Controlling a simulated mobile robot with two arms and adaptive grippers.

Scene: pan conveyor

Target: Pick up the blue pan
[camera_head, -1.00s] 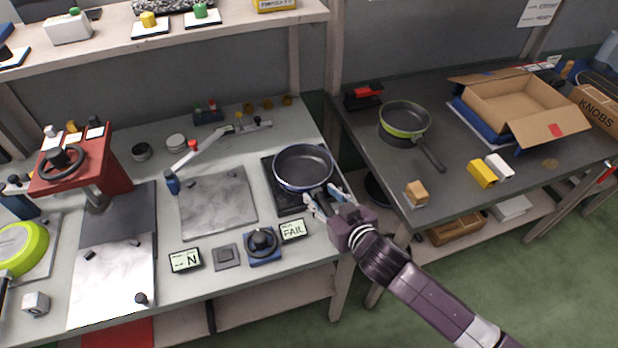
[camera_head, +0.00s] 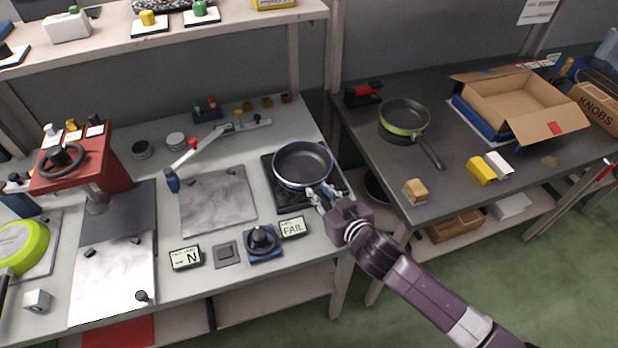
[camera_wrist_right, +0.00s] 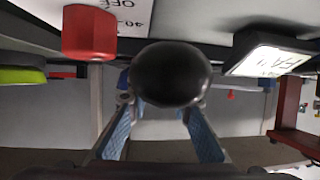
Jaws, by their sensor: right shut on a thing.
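The blue pan (camera_head: 303,162), dark inside with a blue outer wall, is at the black square plate (camera_head: 273,184) on the right part of the left bench. I cannot tell whether it touches the plate. Its handle points toward my right arm and is mostly hidden by the gripper. My right gripper (camera_head: 327,195) is shut on this handle. In the right wrist view the dark rounded handle end (camera_wrist_right: 170,75) sits between the blue finger pads of the right gripper (camera_wrist_right: 163,112). My left gripper is not in view.
A green-rimmed pan (camera_head: 404,118) stands on the dark right bench, near an open cardboard box (camera_head: 520,105). A FAIL sign (camera_head: 292,228) and a blue knob unit (camera_head: 262,241) sit in front of the plate. A hinged arm (camera_head: 208,146) lies to its left.

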